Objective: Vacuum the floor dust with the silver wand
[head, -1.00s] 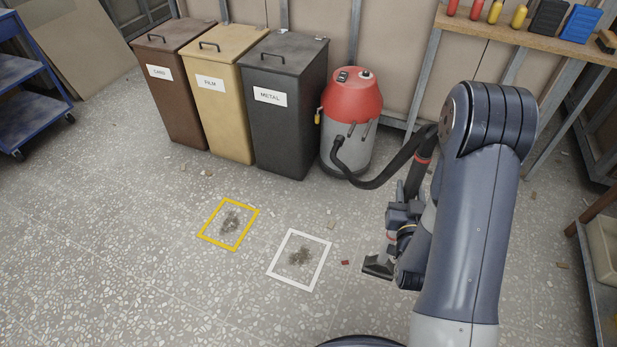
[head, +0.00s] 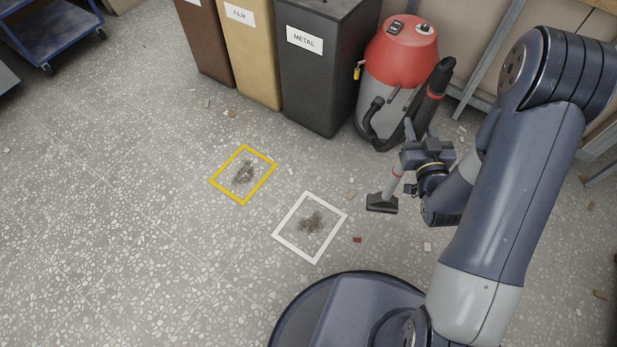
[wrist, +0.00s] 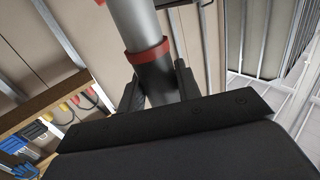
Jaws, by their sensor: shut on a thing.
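My gripper (head: 412,160) is shut on the silver wand (head: 393,184), which has red bands and a dark floor nozzle (head: 382,203). In the wrist view the wand (wrist: 139,20) runs between the fingers, with a red band and a black section. The nozzle is low, near the floor to the right of the white frame; I cannot tell if it touches. One dust patch (head: 312,222) lies inside the white frame (head: 289,248). Another dust patch (head: 243,173) lies inside the yellow frame (head: 222,165). The red and grey vacuum (head: 401,48) stands behind the wand.
Black METAL (head: 312,90), yellow FILM (head: 252,60) and brown bins (head: 203,45) stand along the wall. A blue cart (head: 50,35) is at the upper left. Small chips, including a red one (head: 357,240), are scattered on the floor. The left floor is open.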

